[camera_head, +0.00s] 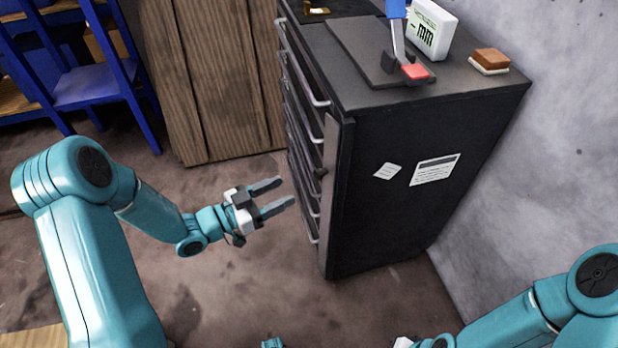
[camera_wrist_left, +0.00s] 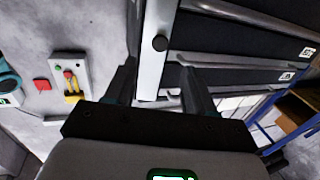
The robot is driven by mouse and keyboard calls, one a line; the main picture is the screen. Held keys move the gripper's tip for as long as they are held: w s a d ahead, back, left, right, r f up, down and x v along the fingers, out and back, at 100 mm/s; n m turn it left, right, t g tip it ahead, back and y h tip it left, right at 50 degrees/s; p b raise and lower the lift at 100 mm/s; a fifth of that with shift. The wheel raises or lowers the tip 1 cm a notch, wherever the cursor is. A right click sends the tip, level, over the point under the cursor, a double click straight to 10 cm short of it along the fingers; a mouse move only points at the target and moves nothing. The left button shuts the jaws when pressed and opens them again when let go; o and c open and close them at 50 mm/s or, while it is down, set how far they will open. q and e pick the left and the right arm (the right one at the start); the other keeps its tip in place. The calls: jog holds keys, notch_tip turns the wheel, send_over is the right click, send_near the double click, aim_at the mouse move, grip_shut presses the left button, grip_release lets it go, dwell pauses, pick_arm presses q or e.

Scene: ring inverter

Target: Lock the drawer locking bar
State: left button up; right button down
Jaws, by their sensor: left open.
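The drawer cabinet (camera_head: 400,190) is black, with its handled drawer fronts facing left in the head view. The drawers look shut. The locking bar (camera_head: 338,150) is a tall, narrow grey plate upright along the near front edge, with a small dark knob (camera_head: 320,173). I cannot tell whether it lies flat over the drawer edges. My left gripper (camera_head: 287,192) is open and empty, in front of the drawers and apart from the bar. In the left wrist view the bar (camera_wrist_left: 154,70) and knob (camera_wrist_left: 160,43) appear beyond and between the open fingers (camera_wrist_left: 158,66).
A grey plate with a blue-handled tool (camera_head: 397,30), a white digital device (camera_head: 433,30) and a brown block (camera_head: 491,58) lie on the cabinet top. Blue shelves (camera_head: 90,85) and a wooden crate (camera_head: 225,80) stand behind. A concrete wall (camera_head: 560,130) is at right.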

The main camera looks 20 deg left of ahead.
aim_at(316, 176)
pick_arm(q)
jog(key=x, duration=0.8)
jog(key=shift+w+d, duration=0.25)
